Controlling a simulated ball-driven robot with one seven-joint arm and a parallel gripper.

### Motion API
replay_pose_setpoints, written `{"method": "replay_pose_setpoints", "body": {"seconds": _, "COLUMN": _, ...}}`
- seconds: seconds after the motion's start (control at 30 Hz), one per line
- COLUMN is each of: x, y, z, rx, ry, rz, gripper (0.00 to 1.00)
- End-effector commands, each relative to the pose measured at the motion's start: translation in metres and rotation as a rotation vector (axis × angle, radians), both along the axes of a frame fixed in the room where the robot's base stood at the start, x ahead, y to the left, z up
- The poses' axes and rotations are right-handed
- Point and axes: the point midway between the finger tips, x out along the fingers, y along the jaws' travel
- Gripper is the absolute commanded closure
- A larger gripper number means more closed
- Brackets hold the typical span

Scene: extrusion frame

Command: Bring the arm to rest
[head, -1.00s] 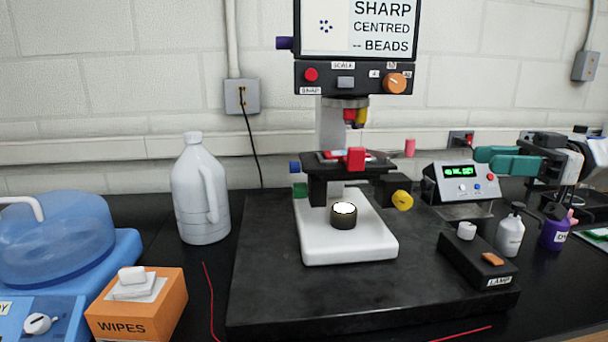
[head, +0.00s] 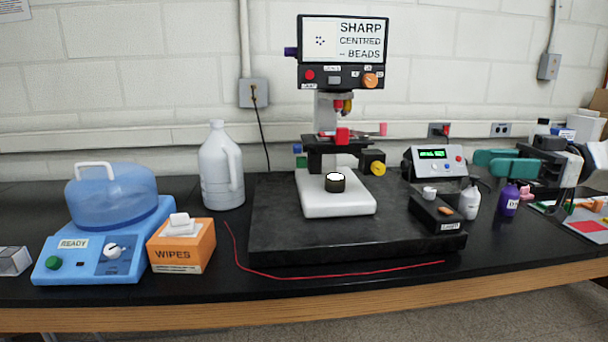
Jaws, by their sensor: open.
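My gripper (head: 502,163) shows at the right of the head view, with two teal fingers pointing left and a gap between them. It is open and I see nothing held in it. My dark and white arm runs from it to the right edge of the picture. The gripper appears in front of the wall, to the right of the box with the green display (head: 437,163). The microscope (head: 337,198) stands left of it on a black slab, its screen reading "SHARP", "CENTRED" and "-- BEADS".
A lamp box (head: 437,212), a white bottle (head: 470,203) and a purple bottle (head: 510,200) stand below the gripper in the picture. A white jug (head: 221,165), an orange wipes box (head: 182,247) and a blue centrifuge-like device (head: 110,235) are at left. A red line (head: 340,276) runs along the bench front.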

Motion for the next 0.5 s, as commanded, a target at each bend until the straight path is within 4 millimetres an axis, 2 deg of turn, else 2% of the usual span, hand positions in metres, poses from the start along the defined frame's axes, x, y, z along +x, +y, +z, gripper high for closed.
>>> {"method": "replay_pose_setpoints", "body": {"seconds": 0.27, "x": 0.007, "y": 0.012, "z": -0.043, "rx": -0.04, "ry": 0.088, "rz": -0.036, "gripper": 0.57}}
{"method": "replay_pose_setpoints", "body": {"seconds": 0.37, "x": 0.009, "y": 0.017, "z": -0.065, "rx": -0.061, "ry": 0.131, "rz": -0.056, "gripper": 0.57}}
{"method": "replay_pose_setpoints", "body": {"seconds": 0.5, "x": 0.01, "y": 0.027, "z": -0.103, "rx": -0.099, "ry": 0.208, "rz": -0.091, "gripper": 0.57}}
